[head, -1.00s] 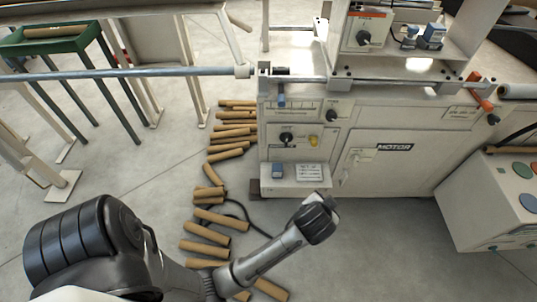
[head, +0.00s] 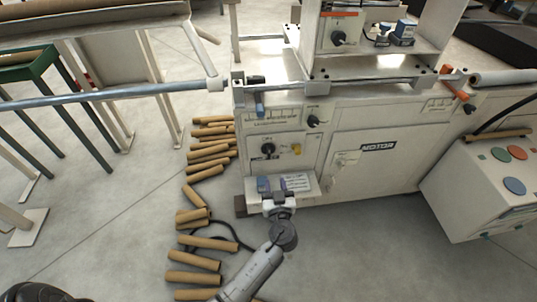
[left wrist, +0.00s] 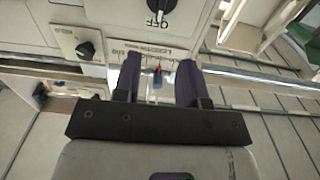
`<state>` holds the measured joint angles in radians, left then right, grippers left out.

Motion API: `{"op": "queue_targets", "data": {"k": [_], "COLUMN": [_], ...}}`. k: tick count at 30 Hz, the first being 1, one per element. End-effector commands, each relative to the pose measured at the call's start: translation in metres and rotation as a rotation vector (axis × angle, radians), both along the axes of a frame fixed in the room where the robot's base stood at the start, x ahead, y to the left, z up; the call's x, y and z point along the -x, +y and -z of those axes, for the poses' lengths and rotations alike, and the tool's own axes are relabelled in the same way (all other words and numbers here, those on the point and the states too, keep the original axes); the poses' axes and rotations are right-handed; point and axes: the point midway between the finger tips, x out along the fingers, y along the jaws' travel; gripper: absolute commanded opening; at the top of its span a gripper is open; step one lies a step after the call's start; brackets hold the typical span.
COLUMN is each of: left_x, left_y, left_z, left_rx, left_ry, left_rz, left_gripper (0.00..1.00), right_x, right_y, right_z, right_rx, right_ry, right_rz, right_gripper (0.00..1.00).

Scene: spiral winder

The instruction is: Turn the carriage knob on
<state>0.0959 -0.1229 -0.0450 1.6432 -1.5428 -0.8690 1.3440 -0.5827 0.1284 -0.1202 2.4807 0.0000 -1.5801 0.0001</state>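The cream machine's front panel carries a black knob (head: 268,149) beside a yellow button, and a second black knob (head: 313,121) to its upper right. I cannot read which one is the carriage knob. My left gripper (head: 279,196) is in front of the small shelf below this panel, lower than both knobs and apart from them. In the left wrist view its two dark fingers (left wrist: 159,82) are spread with an empty gap between them. That view also shows a black knob (left wrist: 157,8) marked OFF at the top edge and another dark knob (left wrist: 85,49). My right gripper is out of view.
The small shelf (head: 254,197) sticks out below the panel. Cardboard tubes (head: 194,260) lie on the floor to the left. A long steel shaft (head: 110,95) extends left from the machine. A console (head: 475,200) with coloured buttons stands at the right.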

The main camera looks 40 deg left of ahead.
Motion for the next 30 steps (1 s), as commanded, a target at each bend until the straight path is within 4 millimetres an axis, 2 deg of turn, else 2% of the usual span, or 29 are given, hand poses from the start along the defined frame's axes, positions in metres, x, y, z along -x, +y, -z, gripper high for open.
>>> {"op": "queue_targets", "data": {"k": [12,18,24,30], "left_x": [-0.051,-0.071,-0.083,-0.087], "left_y": [0.056,0.077,0.09,0.094], "left_z": [0.001,0.001,0.0,0.0], "left_rx": [-0.002,-0.001,-0.001,0.0], "left_ry": [-0.002,-0.001,0.0,0.001], "left_rz": [-0.004,-0.004,-0.002,-0.002], "left_gripper": [0.38,0.38,0.38,0.38], "right_x": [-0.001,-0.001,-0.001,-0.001], "right_y": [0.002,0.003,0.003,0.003], "right_z": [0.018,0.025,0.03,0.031], "right_rx": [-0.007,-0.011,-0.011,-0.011], "right_ry": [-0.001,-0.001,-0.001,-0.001], "right_rz": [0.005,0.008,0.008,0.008], "right_gripper": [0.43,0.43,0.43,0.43]}}
